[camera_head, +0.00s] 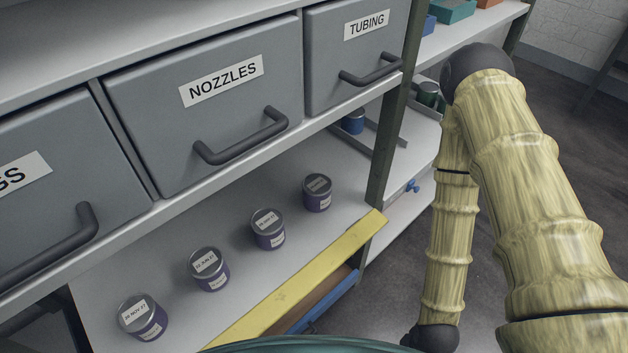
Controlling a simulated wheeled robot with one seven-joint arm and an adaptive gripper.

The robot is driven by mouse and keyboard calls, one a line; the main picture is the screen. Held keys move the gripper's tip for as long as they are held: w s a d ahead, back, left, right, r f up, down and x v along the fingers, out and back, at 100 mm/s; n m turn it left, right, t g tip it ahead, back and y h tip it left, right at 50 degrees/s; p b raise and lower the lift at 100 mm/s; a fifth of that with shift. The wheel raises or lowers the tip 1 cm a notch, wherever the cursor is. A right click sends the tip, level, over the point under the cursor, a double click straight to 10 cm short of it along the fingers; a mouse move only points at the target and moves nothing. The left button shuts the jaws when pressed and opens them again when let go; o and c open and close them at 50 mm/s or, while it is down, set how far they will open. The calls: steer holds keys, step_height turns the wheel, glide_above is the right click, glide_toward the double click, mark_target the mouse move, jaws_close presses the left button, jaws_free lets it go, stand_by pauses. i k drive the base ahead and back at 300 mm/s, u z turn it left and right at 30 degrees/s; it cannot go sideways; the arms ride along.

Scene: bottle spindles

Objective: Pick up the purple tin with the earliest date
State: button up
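Several purple tins stand upright in a slanting row on the white lower shelf (120,262). The nearest tin (149,325), at lower left, has a lid label that seems to read 26 NOV 27. The second tin (214,277) has a lid label with JUN, its day and year hard to read. The third tin (269,236) has a lid label too small to read. The farthest tin (318,200) sits in shade and its lid label is unreadable. My arm is at the right, apart from the tins. My gripper is out of view.
Grey drawers marked NOZZLES (222,81) and TUBING (367,24) hang above the shelf, with protruding handles. A yellow strip (300,280) runs along the shelf's front edge. A dark upright post (383,150) stands beyond the tins. Open floor (385,300) lies at lower right.

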mark_target(317, 187)
steer(key=z, duration=0.4)
steer(key=k, duration=1.3)
steer(key=u, duration=0.9)
